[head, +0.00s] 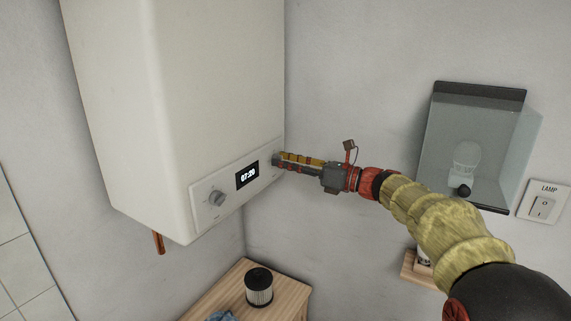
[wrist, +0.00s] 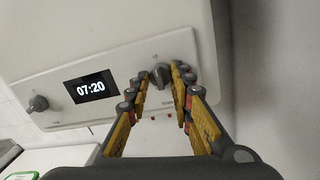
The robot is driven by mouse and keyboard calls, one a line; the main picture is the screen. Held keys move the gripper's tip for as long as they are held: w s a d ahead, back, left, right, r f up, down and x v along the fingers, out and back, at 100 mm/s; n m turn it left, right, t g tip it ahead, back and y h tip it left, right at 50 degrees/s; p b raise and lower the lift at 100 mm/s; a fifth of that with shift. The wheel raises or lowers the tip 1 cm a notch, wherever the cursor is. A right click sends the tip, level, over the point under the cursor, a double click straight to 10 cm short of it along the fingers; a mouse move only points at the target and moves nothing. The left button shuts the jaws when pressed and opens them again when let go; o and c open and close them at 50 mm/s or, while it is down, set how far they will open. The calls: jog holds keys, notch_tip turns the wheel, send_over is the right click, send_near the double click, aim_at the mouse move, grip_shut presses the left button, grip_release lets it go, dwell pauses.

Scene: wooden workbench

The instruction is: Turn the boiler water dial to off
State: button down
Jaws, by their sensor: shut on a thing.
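The white boiler (head: 180,90) hangs on the wall at the left of the head view. Its panel carries a clock display reading 07:20 (head: 247,175) with a grey dial on each side. The left dial (head: 216,198) is free; it also shows in the wrist view (wrist: 38,103). My gripper (head: 279,160) reaches the panel's right end and mostly hides the right dial in the head view. In the wrist view, the right dial (wrist: 160,75) sits between my fingertips (wrist: 159,76), and my gripper is shut on it. The dial labels are too small to read.
A wooden table (head: 285,290) with a dark ribbed canister (head: 259,287) stands below. A copper pipe (head: 158,242) hangs under the boiler. A glass-fronted box (head: 475,145) and a lamp switch (head: 543,203) are on the right wall.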

jog(key=shift+f+n, duration=0.25)
jog(key=shift+n, duration=0.05)
jog(key=c, duration=1.6)
grip_release()
jog(key=shift+r, duration=0.15)
jog(key=shift+o, duration=0.2)
jog(key=shift+r, duration=0.1)
notch_tip(320, 180, up, 10)
jog(key=shift+f, duration=0.1)
